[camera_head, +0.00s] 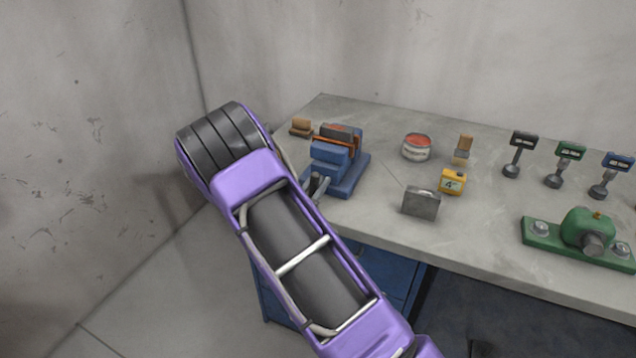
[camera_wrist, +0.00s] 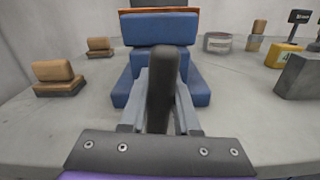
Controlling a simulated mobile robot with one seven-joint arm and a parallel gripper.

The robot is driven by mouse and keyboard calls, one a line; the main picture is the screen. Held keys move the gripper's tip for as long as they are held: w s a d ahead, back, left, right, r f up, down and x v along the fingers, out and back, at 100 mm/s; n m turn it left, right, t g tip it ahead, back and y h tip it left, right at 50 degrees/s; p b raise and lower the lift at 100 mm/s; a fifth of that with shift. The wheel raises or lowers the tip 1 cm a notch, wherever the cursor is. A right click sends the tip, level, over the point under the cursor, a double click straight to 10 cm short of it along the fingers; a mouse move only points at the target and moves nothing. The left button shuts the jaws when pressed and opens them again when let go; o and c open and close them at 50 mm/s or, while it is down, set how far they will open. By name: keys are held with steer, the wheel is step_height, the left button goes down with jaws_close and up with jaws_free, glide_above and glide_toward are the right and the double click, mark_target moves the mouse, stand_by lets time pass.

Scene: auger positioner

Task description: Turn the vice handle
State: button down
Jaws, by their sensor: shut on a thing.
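The blue vice (camera_head: 345,172) stands at the table's left end in the head view, and fills the upper middle of the wrist view (camera_wrist: 160,28). An orange strip runs along its jaws. The dark vice handle (camera_wrist: 162,90) stands upright in front of the vice in the wrist view. My gripper (camera_wrist: 161,112) has a grey finger on each side of the handle and is shut on it. In the head view my purple arm hides most of the gripper, and only a small part shows beside the vice's front.
A wall is close on the left.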

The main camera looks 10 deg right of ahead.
steer(key=shift+c, duration=1.8)
jaws_free()
steer(key=v, duration=1.7)
steer(key=shift+s, duration=0.15)
steer(key=shift+a+r, duration=0.1)
